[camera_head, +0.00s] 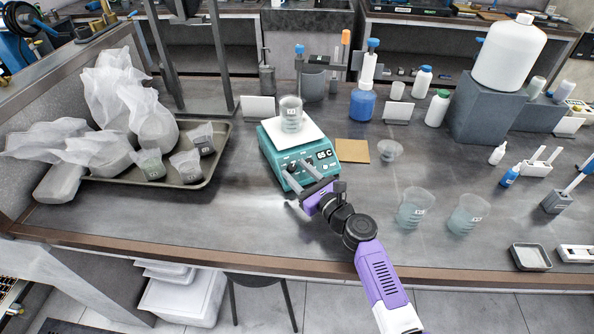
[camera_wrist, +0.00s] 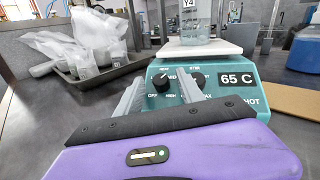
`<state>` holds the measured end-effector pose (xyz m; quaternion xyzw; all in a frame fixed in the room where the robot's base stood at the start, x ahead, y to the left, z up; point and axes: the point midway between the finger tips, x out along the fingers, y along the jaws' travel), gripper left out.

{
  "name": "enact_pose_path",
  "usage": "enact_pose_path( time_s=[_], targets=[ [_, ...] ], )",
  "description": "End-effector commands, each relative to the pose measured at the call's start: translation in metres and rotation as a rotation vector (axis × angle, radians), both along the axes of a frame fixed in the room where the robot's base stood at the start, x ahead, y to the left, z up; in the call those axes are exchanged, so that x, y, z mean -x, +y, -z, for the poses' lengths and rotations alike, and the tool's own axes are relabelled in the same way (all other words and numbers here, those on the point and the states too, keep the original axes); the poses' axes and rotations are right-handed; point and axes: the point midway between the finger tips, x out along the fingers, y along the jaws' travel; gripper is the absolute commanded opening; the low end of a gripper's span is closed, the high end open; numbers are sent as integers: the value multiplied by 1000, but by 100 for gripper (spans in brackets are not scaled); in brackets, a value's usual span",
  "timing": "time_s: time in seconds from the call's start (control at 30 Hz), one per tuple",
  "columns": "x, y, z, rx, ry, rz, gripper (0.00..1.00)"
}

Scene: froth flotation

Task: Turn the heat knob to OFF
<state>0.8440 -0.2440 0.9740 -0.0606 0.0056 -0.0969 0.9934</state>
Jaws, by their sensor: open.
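The teal hotplate (camera_head: 300,152) has a white top and stands at the middle of the bench. In the wrist view its front panel (camera_wrist: 225,104) shows a display reading 65 C. The black left knob (camera_wrist: 162,82) has OFF, MED and HIGH marks around it. Its pointer seems to face up toward MED. A second black knob (camera_wrist: 198,80) sits to its right, partly hidden by my right finger. My gripper (camera_head: 298,181) is open in front of the panel. In the wrist view its fingers stand either side of the left knob; I cannot tell whether they touch it.
A glass beaker (camera_head: 291,114) stands on the hotplate. A tray (camera_head: 221,143) with bags and beakers lies to the left. A brown board (camera_head: 352,151) lies to the right. Two beakers (camera_head: 414,207) (camera_head: 467,214) stand at the right front. The bench in front of the hotplate is clear.

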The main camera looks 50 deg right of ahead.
Motion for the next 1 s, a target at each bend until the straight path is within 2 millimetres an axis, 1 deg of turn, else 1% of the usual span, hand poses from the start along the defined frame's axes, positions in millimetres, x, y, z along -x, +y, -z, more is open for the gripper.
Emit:
enact_pose_path(
  time_s=[0.1,0.3,0.33,0.47,0.5,0.53,0.57,0.83,1.0],
  targets=[
    [-4,-1,1,0,1,0,45],
    [-4,-1,1,0,1,0,45],
    [-4,-1,1,0,1,0,43],
    [-4,-1,1,1,1,0,17],
    [-4,-1,1,1,1,0,10],
    [-4,-1,1,1,1,0,4],
    [-4,-1,1,1,1,0,0],
    [-4,-1,0,6,3,-8,0],
    [-4,-3,-1,33,12,-51,0]
  ],
)
